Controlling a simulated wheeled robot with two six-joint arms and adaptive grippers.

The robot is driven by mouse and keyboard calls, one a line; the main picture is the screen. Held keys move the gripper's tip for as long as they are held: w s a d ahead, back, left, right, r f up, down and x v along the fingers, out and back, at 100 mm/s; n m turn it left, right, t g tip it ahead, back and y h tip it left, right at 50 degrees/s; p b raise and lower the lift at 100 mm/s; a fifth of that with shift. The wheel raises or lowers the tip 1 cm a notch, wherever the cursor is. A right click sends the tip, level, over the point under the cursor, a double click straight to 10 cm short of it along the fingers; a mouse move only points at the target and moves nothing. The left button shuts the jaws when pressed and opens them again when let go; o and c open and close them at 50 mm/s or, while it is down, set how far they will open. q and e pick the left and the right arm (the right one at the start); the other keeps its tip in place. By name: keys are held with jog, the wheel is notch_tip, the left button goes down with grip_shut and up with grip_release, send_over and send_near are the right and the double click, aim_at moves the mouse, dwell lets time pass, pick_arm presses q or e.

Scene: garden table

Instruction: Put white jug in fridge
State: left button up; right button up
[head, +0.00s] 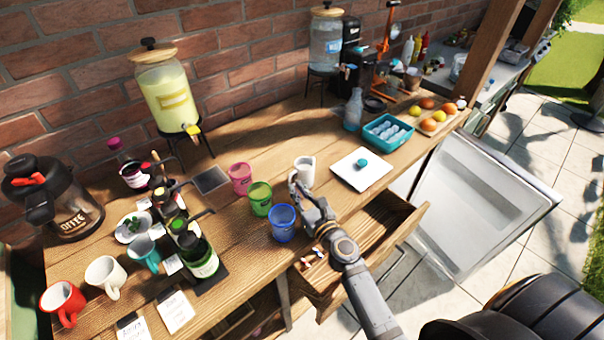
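A small white jug (305,168) stands on the wooden counter near the middle of the head view. My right gripper (304,192) is just in front of it, with its fingers at the jug's lower near side and partly covering it. I cannot tell whether the fingers touch the jug or how far they are spread. The fridge door (482,208) stands wide open at the right, showing its pale inner side. The fridge's inside is mostly hidden under the counter. My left gripper is not in view.
An open wooden drawer (378,232) juts out between the counter and fridge door. A blue cup (283,223), a green cup (260,198) and a pink cup (240,178) stand left of the jug. A white plate (347,172) lies to its right, before a teal crate (388,132).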

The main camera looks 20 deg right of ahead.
aim_at(290, 181)
jog(key=w, duration=0.4)
jog(key=shift+w+a+f, duration=0.2)
jog(key=shift+w+a, duration=0.1)
jog(key=shift+a, duration=0.1)
jog(key=shift+w+f, duration=0.1)
jog(key=shift+w, duration=0.15)
jog(key=shift+s, duration=0.15)
grip_shut()
jog(key=shift+r, duration=0.2)
